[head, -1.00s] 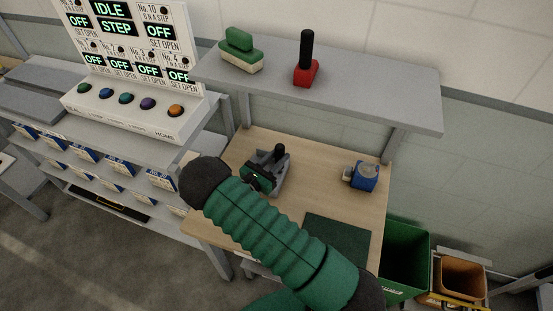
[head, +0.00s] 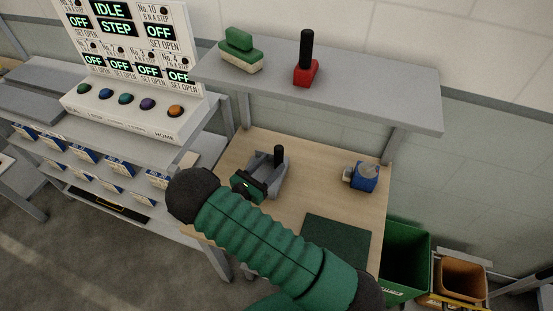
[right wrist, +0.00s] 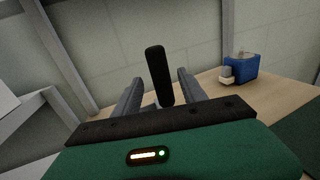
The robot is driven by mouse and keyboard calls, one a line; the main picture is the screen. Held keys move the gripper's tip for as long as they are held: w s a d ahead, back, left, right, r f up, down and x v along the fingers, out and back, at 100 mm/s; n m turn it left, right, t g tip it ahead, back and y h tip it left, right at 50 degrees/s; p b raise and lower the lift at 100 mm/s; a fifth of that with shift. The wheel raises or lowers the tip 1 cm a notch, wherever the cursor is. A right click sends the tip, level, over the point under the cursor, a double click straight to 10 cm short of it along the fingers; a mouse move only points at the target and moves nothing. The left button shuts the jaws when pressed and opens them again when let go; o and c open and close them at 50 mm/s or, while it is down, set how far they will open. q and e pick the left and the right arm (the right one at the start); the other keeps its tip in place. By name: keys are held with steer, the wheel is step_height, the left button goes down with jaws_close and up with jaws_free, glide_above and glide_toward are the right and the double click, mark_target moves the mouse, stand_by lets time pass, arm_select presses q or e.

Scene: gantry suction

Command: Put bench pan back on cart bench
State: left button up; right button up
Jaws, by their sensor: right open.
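A black upright handle (head: 278,154) shows on the wooden bench (head: 315,185), near its left-middle; I take it to be part of the bench pan. Its lower part is hidden by my grey fingers, so I cannot tell the pan's body apart. My right gripper (head: 274,174) is open, with its green palm low over the bench and its fingers pointing at the handle. In the right wrist view the handle (right wrist: 158,75) stands upright between the two spread fingers (right wrist: 160,92), near their tips. I cannot tell whether they touch. My left gripper is out of view.
A blue device (head: 364,177) stands at the bench's right, and a dark green mat (head: 336,241) lies at its front. The overhead shelf (head: 370,99) holds a green brush (head: 240,51) and a red black-handled tool (head: 306,72). A green bin (head: 405,262) stands at right.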

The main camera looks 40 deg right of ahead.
steer(key=s+a, duration=0.1)
steer(key=a, duration=0.7)
steer(key=s+a+f+m+g+y, duration=0.1)
steer(key=s+f+m+g+y, duration=0.1)
steer(key=s+m+g+y, duration=0.65)
steer(key=s+a+r+m+t+y, duration=0.2)
steer(key=a+r+m+t+y, duration=0.2)
steer(key=a+m+t+y, duration=0.4)
steer(key=a+m+y+b, duration=0.1)
steer(key=a+m, duration=0.1)
steer(key=m, duration=0.1)
steer(key=shift+s+a+r, duration=0.2)
steer(key=shift+s+a, duration=0.15)
steer(key=shift+s, duration=0.05)
steer(key=shift+d, duration=0.1)
